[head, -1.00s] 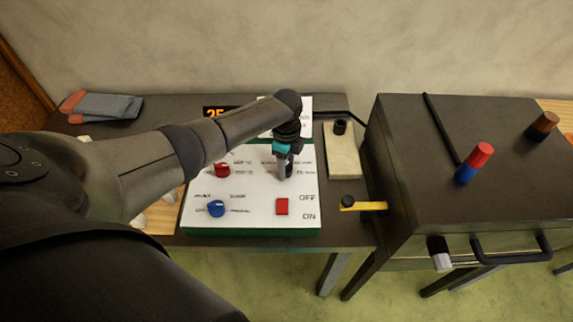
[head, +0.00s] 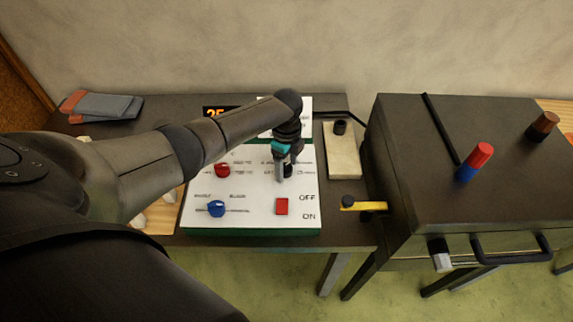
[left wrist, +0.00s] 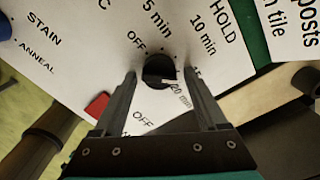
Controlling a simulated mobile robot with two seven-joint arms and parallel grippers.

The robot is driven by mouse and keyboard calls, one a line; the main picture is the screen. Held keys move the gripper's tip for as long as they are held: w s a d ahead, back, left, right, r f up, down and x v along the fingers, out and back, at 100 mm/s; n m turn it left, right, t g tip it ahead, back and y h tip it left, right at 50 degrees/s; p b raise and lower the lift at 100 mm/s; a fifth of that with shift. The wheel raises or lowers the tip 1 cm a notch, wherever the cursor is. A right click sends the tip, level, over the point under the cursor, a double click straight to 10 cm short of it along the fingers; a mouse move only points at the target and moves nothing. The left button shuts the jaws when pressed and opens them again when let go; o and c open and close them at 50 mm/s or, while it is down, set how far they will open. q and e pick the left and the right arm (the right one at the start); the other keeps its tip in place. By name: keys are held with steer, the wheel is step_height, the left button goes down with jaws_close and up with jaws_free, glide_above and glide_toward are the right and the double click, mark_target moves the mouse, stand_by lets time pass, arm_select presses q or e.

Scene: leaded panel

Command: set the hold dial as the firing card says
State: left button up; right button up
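The white control panel (head: 245,220) lies on the table. Its hold dial (left wrist: 159,70) is a round black knob in the left wrist view, with OFF, 5 min, 10 min and 20 min printed around it. A pale mark on the dial's edge lies toward 20 min. My left gripper (left wrist: 160,75) is open, one finger on each side of the dial, with small gaps seeming to show. In the head view my left gripper (head: 286,176) points down and mostly hides the dial. A white card (left wrist: 292,30) shows only in part, with "tile" and "posts" readable. My right gripper is not in view.
The panel also has a red knob (head: 222,170), a blue knob (head: 216,209) and a red switch (head: 282,206) by OFF and ON. An orange display (head: 215,113) is partly hidden by my arm. A dark kiln-like box (head: 400,150) with a yellow lever (head: 361,206) stands right.

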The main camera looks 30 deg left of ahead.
mark_target(287, 166)
arm_select(q)
steer(key=shift+o, duration=0.3)
steer(key=shift+r, duration=0.35)
step_height(287, 166, up, 14)
steer(key=p, duration=0.1)
steer(key=shift+r, duration=0.25)
